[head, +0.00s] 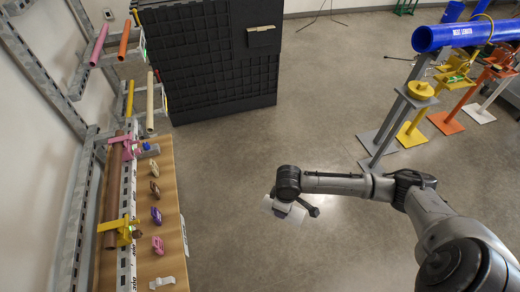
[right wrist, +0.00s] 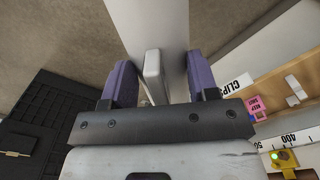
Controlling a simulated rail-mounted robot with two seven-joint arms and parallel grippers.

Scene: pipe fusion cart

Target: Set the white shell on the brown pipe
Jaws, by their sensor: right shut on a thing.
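The white shell (head: 296,214) is held in my right gripper (head: 284,203), over open floor to the right of the bench. In the right wrist view, the shell (right wrist: 160,25) is a pale curved surface with a tab between the two purple fingers (right wrist: 151,82). The brown pipe (head: 112,190) lies lengthwise along the bench at the left, apart from the shell. A pink clamp (head: 130,146) and a yellow clamp (head: 122,230) sit on the pipe. My left gripper is not in view.
On the brown bench (head: 169,235), several small clips stand in a row, including a pink one (head: 157,244) and a white one (head: 162,283). A rack (head: 80,95) stands behind. A black cabinet (head: 225,50) and a blue pipe (head: 465,34) on stands are farther off.

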